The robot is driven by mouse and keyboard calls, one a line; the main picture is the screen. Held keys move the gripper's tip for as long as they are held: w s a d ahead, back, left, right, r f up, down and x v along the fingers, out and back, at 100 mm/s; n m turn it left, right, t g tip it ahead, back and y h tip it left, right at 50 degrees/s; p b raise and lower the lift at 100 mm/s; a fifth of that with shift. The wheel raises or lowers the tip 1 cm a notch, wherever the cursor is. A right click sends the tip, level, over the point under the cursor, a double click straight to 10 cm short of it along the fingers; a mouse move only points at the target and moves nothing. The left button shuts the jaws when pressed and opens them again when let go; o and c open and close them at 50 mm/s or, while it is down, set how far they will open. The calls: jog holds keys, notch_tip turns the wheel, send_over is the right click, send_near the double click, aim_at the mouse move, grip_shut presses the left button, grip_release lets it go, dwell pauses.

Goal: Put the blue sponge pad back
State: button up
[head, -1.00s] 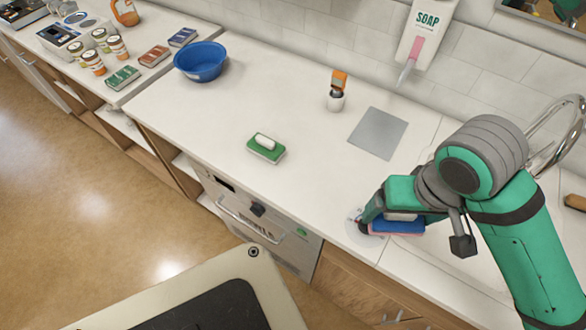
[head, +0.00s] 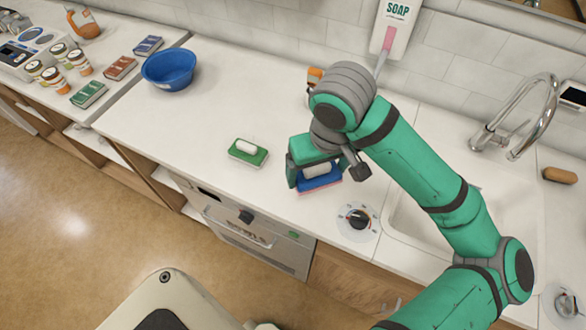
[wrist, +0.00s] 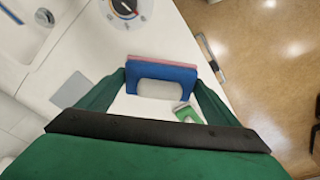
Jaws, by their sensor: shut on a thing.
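The blue sponge pad (head: 322,185) has a white handle on top and a pink layer underneath. My gripper (head: 315,172) is shut on it, over the counter to the right of the green pad (head: 248,156). In the wrist view the blue pad (wrist: 160,72) sits between my two fingers (wrist: 160,88). The green pad (wrist: 187,113) shows just beyond it there. I cannot tell whether the blue pad touches the counter. A flat grey square (wrist: 72,90) lies on the counter in the wrist view; my arm hides it in the head view.
A blue bowl (head: 169,70) stands at the left. An orange-topped bottle (head: 314,76) is partly behind my arm. Counter between bowl and green pad is clear.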

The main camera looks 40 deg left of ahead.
jog(key=a+f, duration=0.2)
jog(key=w+a+f, duration=0.1)
jog(key=a+f, duration=0.1)
jog(key=a, duration=0.1)
jog(key=w+a+f, duration=0.1)
jog(key=a+f, duration=0.1)
jog(key=f, duration=0.1)
jog(key=shift+w+a, duration=0.2)
jog(key=shift+a, duration=0.15)
jog(key=shift+a+f, duration=0.2)
jog(key=shift+f, duration=1.55)
jog(key=shift+f, duration=0.15)
jog(key=o, duration=0.9)
jog(key=r, duration=0.4)
jog(key=d+r, duration=0.1)
jog(key=r, duration=0.7)
jog(key=shift+s+d+r, duration=0.1)
jog(key=shift+s+d, duration=0.2)
jog(key=shift+s, duration=0.1)
